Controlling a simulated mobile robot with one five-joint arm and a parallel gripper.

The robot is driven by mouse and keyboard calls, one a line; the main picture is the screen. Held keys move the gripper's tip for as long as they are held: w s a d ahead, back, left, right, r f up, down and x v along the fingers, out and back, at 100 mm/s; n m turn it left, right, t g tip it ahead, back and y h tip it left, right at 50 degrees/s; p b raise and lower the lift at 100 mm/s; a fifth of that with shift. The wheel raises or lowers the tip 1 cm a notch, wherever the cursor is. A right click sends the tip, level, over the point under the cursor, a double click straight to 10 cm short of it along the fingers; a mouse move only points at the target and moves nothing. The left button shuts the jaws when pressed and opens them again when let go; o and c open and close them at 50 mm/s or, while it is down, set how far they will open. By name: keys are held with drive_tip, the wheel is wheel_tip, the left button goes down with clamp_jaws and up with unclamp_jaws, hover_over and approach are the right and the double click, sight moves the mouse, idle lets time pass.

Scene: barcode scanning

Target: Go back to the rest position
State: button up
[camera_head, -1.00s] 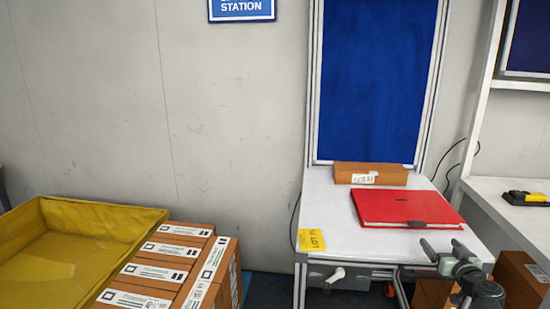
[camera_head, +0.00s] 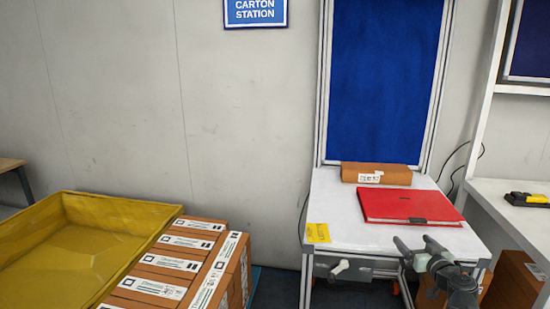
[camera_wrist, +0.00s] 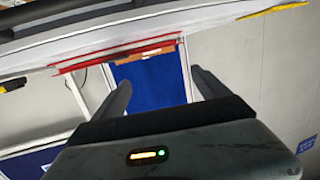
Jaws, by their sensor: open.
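My gripper (camera_head: 415,248) is at the lower right of the head view, in front of the white table (camera_head: 340,212). In the wrist view my gripper (camera_wrist: 160,92) shows two dark fingers spread apart with nothing between them. The wrist view is turned upside down, with the table edge at its top. A brown carton (camera_head: 376,174) with a white label lies at the back of the table. A red binder (camera_head: 408,205) lies in front of it. Neither touches the gripper.
A yellow bin (camera_head: 90,212) stands at the left, beside several stacked labelled cartons (camera_head: 205,262). A yellow note (camera_head: 317,233) is on the table's front left corner. A side bench (camera_head: 500,195) holds a yellow and black device (camera_head: 527,198). More boxes (camera_head: 515,280) stand beneath it.

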drive_tip(key=w+a+n+g+y+p, duration=0.1)
drive_tip(key=w+a+n+y, duration=0.1)
drive_tip(key=a, duration=0.8)
drive_tip(key=w+a+n+g+y+p, duration=0.2)
drive_tip(key=a+n+y, duration=0.1)
drive_tip(key=a, duration=0.7)
drive_tip(key=s+a+f+n+g+y+p, duration=0.1)
drive_tip(key=s+a+f+g, duration=0.15)
drive_tip(key=a, duration=0.35)
drive_tip(key=s+a+f+n+g+p, duration=0.1)
drive_tip(key=a+f+g, duration=0.15)
drive_tip(key=a, duration=0.35)
drive_tip(key=s+a+f+g+h, duration=0.2)
drive_tip(key=s+a+f+g, duration=0.25)
drive_tip(key=s+f, duration=0.2)
drive_tip(key=s+d+f+m+g+h, duration=0.3)
drive_tip(key=s+d+m+g+h, duration=0.1)
drive_tip(key=s+d+m, duration=0.3)
drive_tip(key=s+d, duration=0.1)
drive_tip(key=s, duration=0.1)
drive_tip(key=shift+s+p, duration=0.3)
